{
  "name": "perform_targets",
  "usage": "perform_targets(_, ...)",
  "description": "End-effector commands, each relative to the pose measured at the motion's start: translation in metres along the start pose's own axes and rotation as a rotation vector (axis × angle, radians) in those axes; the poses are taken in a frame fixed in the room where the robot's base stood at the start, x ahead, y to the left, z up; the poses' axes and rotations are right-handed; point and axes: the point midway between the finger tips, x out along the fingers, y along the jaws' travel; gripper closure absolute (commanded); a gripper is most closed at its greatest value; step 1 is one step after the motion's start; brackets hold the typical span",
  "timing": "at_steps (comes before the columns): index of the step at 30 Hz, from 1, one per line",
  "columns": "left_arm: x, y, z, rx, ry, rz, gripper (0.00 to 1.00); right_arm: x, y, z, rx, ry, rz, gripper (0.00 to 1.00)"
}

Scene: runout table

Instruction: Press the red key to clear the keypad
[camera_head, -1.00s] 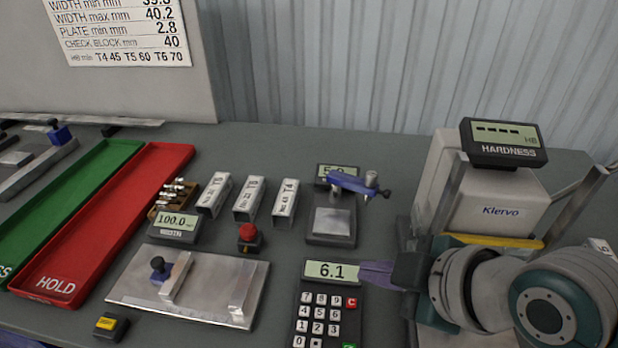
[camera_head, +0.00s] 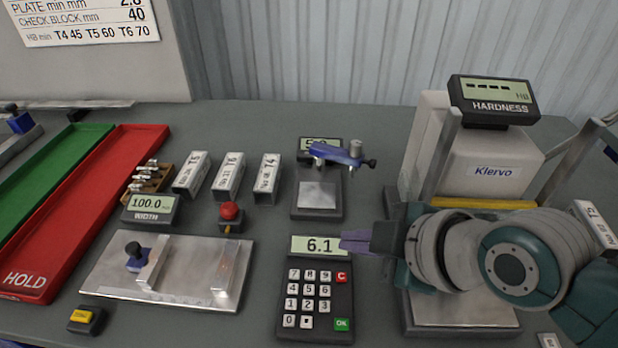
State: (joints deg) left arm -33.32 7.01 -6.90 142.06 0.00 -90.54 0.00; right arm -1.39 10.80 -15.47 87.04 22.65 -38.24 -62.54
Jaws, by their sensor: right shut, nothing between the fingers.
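The keypad (camera_head: 317,313) stands on the grey table in front of me, its display (camera_head: 318,245) reading 6.1. Its red key (camera_head: 342,277), marked C, is at the upper right of the keys. A green OK key (camera_head: 342,324) is at the lower right. My right gripper (camera_head: 343,242) is shut and empty, with purple fingertips pointing left. In the picture its tips lie at the display's right end, just above the red key. I cannot tell how high they are over it. My left gripper is not in view.
The hardness tester (camera_head: 490,150) stands right, behind my right arm. A plate gauge (camera_head: 317,200) is behind the keypad. Left are a width gauge (camera_head: 200,258), a red button (camera_head: 230,212), several labelled blocks (camera_head: 228,178), a red HOLD tray (camera_head: 60,232) and a green tray (camera_head: 30,185).

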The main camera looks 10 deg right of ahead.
Motion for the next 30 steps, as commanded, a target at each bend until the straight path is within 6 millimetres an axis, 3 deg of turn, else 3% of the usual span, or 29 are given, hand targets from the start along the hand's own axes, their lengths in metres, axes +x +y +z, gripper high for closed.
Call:
perform_targets(1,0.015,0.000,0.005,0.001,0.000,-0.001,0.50,0.011,-0.008,0.008,0.002,0.000,0.000,1.00)
perform_targets(3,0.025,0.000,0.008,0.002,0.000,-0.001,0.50,0.018,-0.013,0.013,0.002,0.000,0.001,1.00)
perform_targets(10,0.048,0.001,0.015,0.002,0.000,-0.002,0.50,0.037,-0.027,0.027,-0.001,0.000,0.000,1.00)
perform_targets(30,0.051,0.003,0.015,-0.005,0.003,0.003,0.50,0.040,-0.029,0.029,0.001,0.000,0.000,1.00)
